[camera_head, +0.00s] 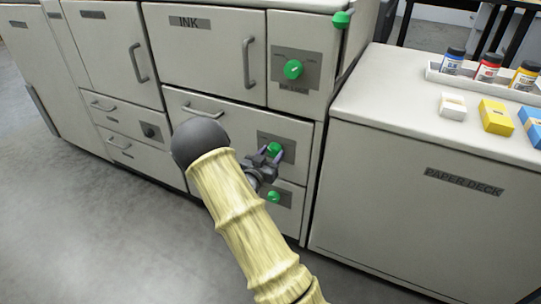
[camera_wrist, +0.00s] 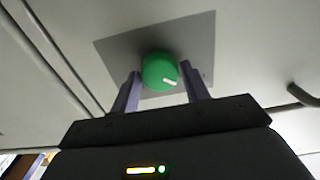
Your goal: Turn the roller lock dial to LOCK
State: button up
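A green dial (camera_head: 275,148) sits on a grey plate on the middle drawer front of the machine. My gripper (camera_head: 266,157) is right at it. In the wrist view the green dial (camera_wrist: 158,70) lies between the two fingertips of my gripper (camera_wrist: 161,75), one on each side. Narrow gaps show between fingers and dial, so the fingers look open around it. A white mark on the dial points to the lower right in the wrist view. I cannot read any LOCK label on the plate.
Another green dial (camera_head: 293,69) is above, and a green knob (camera_head: 273,196) is below. The machine has projecting handles, one at the left (camera_head: 203,109). The paper deck (camera_head: 420,200) stands close at the right. Open floor (camera_head: 90,230) lies at the left.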

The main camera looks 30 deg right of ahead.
jog(key=c, duration=0.5)
jog(key=shift+m, duration=0.4)
jog(key=m+b, duration=0.3)
jog(key=m, duration=0.1)
jog(key=shift+f, duration=0.2)
jog(key=m+b, duration=0.4)
jog(key=shift+m, duration=0.4)
jog(key=m+b, duration=0.6)
jog(key=b, duration=0.1)
jog(key=shift+f, duration=0.15)
jog(key=m+b, duration=0.2)
jog(key=shift+m+b, duration=0.3)
jog(key=shift+b, duration=0.05)
jog(key=shift+r+m+b, duration=0.25)
jog(key=shift+m+b, duration=0.65)
